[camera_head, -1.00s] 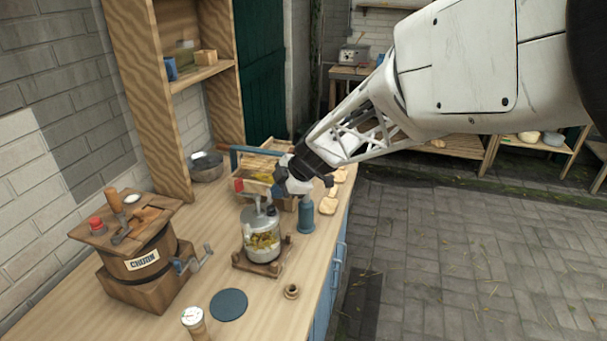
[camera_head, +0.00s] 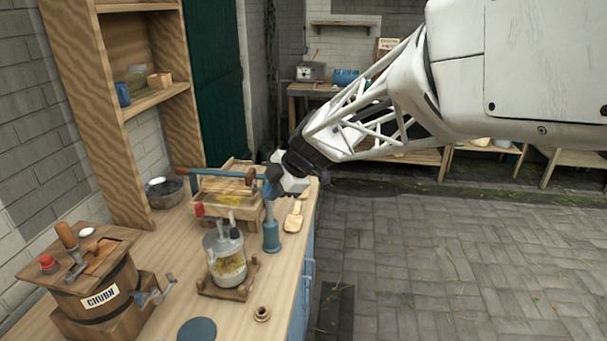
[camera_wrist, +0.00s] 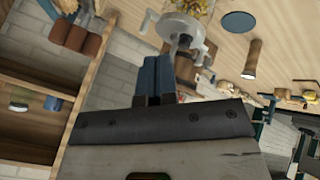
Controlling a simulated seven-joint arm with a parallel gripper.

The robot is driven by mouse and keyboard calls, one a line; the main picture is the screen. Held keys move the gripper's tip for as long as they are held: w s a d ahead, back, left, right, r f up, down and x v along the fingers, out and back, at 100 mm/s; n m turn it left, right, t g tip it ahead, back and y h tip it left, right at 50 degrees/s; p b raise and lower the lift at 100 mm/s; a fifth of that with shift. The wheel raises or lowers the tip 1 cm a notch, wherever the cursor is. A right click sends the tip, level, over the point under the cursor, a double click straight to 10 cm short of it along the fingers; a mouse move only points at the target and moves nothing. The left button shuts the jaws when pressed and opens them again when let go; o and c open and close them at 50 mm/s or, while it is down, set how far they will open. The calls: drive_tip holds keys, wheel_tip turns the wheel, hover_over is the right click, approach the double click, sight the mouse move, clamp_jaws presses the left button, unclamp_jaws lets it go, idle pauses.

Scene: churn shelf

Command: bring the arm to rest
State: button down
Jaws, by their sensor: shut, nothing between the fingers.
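My gripper (camera_head: 268,182) is at the end of the white arm, which reaches in from the upper right in the head view. It hangs above the worktop's right edge, by the upper part of a blue bottle-like object (camera_head: 271,236); I cannot tell whether they touch. In the wrist view the two blue fingers (camera_wrist: 154,74) are together with nothing held between them. A lidded glass jar (camera_head: 226,262) on a wooden stand is nearer and to the left, apart from the gripper.
A wooden churn (camera_head: 100,292) stands at the front left. A wooden crate-like frame (camera_head: 222,205) lies just left of the gripper, with a metal bowl (camera_head: 164,192) beyond. A tall shelf (camera_head: 180,120) stands at the left. The paved floor (camera_head: 450,250) at right is open.

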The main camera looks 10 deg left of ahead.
drive_tip(key=shift+d+r, duration=0.2)
drive_tip(key=shift+r, duration=0.1)
drive_tip(key=shift+d, duration=0.1)
drive_tip(key=s+d+r+m+h, duration=0.1)
drive_tip(key=s+d+m, duration=0.3)
drive_tip(key=d, duration=0.3)
drive_tip(key=s+d+r+m+t+h, duration=0.1)
drive_tip(key=s+d+m, duration=0.35)
drive_tip(key=d, duration=0.25)
drive_tip(key=s+d+r+m+h, duration=0.1)
drive_tip(key=s+d+r+m, duration=0.2)
drive_tip(key=d, duration=0.4)
drive_tip(key=s+d+f+m+h, duration=0.2)
drive_tip(key=s+d+m, duration=0.5)
drive_tip(key=s, duration=0.1)
drive_tip(key=s+d+f+m+t+h, duration=0.1)
drive_tip(key=s+d+f+m+h, duration=0.1)
drive_tip(key=s+d+m, duration=0.6)
drive_tip(key=shift+s+f+h, duration=0.2)
drive_tip(key=shift+s+h, duration=0.05)
drive_tip(key=shift+h, duration=0.05)
